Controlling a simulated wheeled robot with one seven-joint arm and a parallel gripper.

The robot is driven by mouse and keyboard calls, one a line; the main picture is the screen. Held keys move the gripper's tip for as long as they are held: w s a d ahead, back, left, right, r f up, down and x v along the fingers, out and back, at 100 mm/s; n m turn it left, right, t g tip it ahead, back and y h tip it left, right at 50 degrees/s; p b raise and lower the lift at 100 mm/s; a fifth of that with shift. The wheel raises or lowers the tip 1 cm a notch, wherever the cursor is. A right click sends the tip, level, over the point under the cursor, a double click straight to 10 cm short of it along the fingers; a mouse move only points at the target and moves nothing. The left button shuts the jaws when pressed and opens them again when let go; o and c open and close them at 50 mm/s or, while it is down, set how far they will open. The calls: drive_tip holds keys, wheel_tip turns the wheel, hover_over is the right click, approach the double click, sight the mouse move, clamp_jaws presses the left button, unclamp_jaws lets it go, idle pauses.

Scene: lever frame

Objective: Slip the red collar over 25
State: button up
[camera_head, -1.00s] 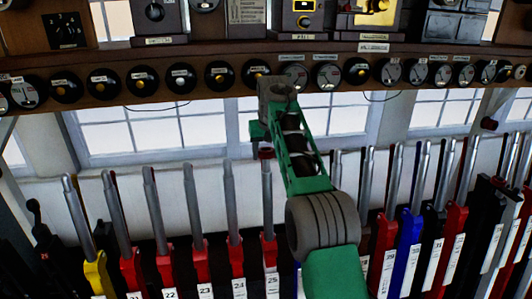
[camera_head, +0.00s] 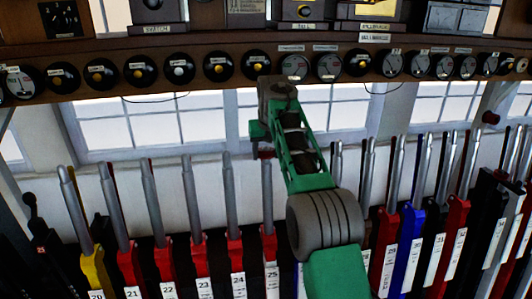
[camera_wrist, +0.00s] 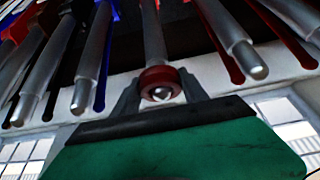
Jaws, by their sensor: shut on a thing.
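The red collar (camera_head: 266,154) is a short ring held between the fingers of my gripper (camera_head: 260,143) at the top of lever 25 (camera_head: 268,195), a grey steel handle on a red base. In the wrist view my gripper (camera_wrist: 160,92) has one finger on each side of the collar (camera_wrist: 160,76). The rounded metal tip of lever 25 (camera_wrist: 161,94) shows within the ring's hole, and its shaft runs on beyond the ring. How far the collar sits down the handle cannot be told.
Lever 24 (camera_head: 230,195) stands close on the left, and several more levers line both sides. A blue-based lever (camera_head: 407,240) is further right. A wooden shelf with round dials (camera_head: 180,70) runs behind and above the levers.

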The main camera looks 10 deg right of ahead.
drive_tip(key=shift+f, duration=0.35)
drive_tip(key=o, duration=1.4)
drive_tip(key=shift+c, duration=0.2)
drive_tip(key=shift+o, duration=0.2)
drive_tip(key=shift+o, duration=0.6)
drive_tip(key=p+v, duration=0.4)
drive_tip(key=v, duration=0.5)
